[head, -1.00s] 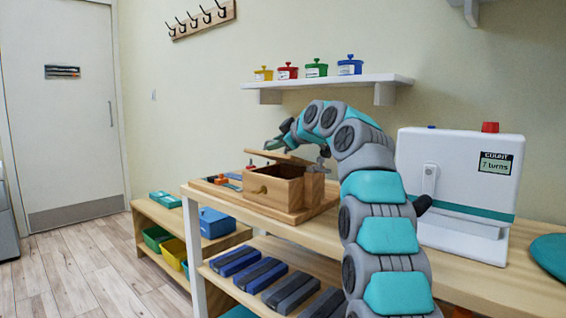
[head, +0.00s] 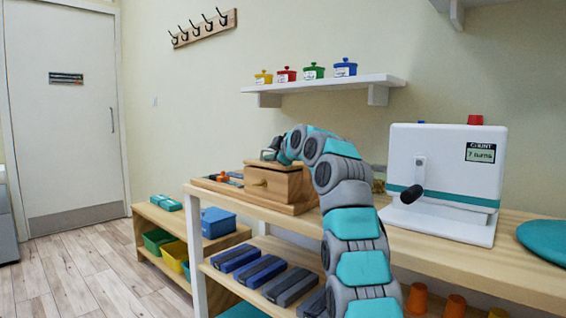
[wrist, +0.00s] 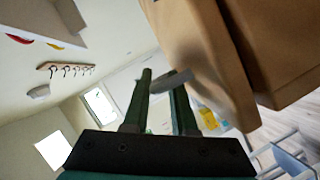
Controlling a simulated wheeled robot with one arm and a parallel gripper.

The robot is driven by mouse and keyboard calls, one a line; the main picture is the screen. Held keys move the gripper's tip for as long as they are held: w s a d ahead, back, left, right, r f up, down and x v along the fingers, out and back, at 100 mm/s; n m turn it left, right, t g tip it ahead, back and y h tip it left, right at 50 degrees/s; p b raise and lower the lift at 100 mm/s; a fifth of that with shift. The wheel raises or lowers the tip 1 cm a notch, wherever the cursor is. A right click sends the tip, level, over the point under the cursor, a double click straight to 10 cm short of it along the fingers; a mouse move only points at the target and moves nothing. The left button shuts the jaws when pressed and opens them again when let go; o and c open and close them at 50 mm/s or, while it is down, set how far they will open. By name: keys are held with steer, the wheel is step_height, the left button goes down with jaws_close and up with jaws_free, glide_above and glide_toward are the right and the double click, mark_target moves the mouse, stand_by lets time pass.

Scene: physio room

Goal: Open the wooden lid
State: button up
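The wooden box (head: 262,185) stands on a wooden board on the tabletop. My gripper (head: 270,154) is at the lid's upper far side, partly hidden by my arm. In the wrist view my gripper's two dark green fingers (wrist: 162,90) stand apart. A small greyish piece (wrist: 172,81) crosses at the fingertips; I cannot tell whether it is part of the lid or is touched. The box fills the upper right of the wrist view (wrist: 235,45).
A white counter machine (head: 445,180) with a black crank knob stands right of my arm. A wall shelf (head: 325,84) with several coloured pots hangs above. Small orange and dark items (head: 219,177) lie left of the box. A low bench (head: 150,213) stands further left.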

steer(key=shift+s+d+r, duration=0.1)
steer(key=shift+s+d, duration=0.1)
steer(key=shift+s, duration=0.25)
steer(key=shift+s+d, duration=0.2)
steer(key=shift+d, duration=0.05)
steer(key=shift+b+v, duration=0.75)
steer(key=shift+v, duration=2.3)
